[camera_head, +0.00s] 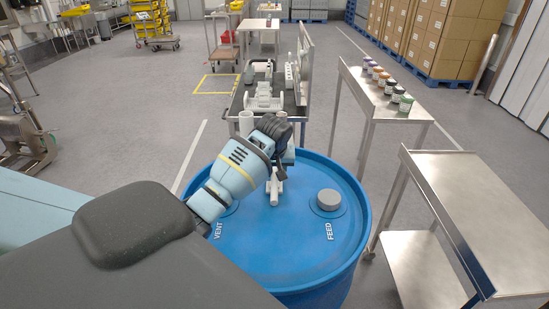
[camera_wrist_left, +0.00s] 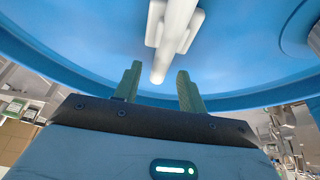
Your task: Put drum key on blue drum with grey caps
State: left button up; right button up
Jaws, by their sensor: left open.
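The blue drum (camera_head: 262,262) stands in front of me, with a grey cap (camera_head: 328,200) beside the FEED label. The cap by the VENT label is mostly hidden by my left arm. The pale grey drum key (camera_head: 274,189) is on the drum's lid between the two labels. In the left wrist view the key (camera_wrist_left: 175,35) is a light bar with a crosspiece against the blue lid (camera_wrist_left: 95,35). My left gripper (camera_wrist_left: 158,82) is open, its green fingers on either side of the key's near end, with gaps showing. My right gripper is not in view.
A cart (camera_head: 236,105) with grey fixtures stands behind the drum. A steel table (camera_head: 376,98) with several small jars is at the right, and an empty steel table (camera_head: 490,190) is nearer. Open floor (camera_head: 165,110) lies at the left.

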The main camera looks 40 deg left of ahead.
aim_at(274, 183)
pick_arm(q)
jog(key=v, duration=1)
jog(key=shift+s+r, duration=0.15)
jog(key=shift+r, duration=0.05)
